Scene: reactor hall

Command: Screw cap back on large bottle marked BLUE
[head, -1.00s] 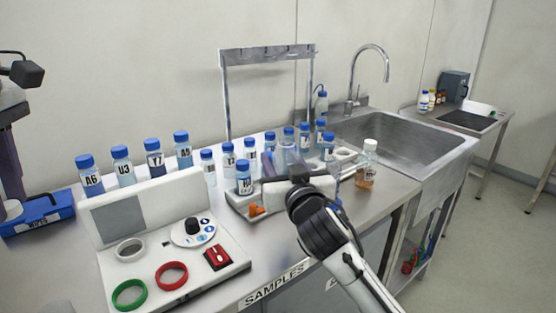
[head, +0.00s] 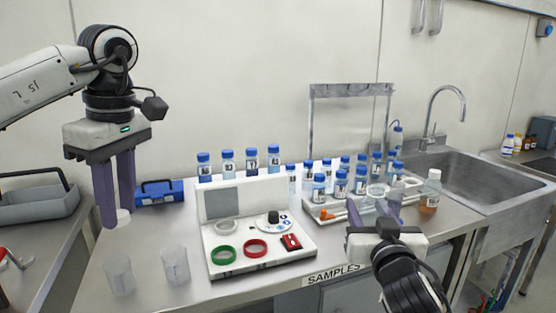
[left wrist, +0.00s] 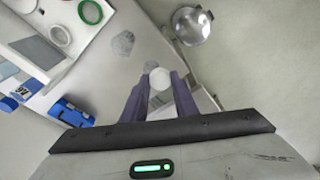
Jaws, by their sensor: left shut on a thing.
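My left gripper (head: 118,212) points down at the left, above the table's left edge, shut on a small white cap (head: 122,218). The cap also shows between the fingertips in the left wrist view (left wrist: 160,79). My right gripper (head: 373,212) is at the sample rack, its fingers on either side of a clear, uncapped-looking vessel (head: 376,191). Whether it grips this vessel is unclear. No label reading BLUE can be read. Several bottles with blue caps (head: 252,160) stand behind the control panel, and more stand around the rack. An amber-liquid bottle with a whitish cap (head: 430,192) stands right of the rack.
Two clear beakers (head: 120,275) (head: 176,266) stand on the front left of the table. A white control panel (head: 300,252) with coloured rings lies at the middle. A blue case (head: 160,192) is behind; a sink (head: 480,178) is right. A grey tray (head: 35,203) is far left.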

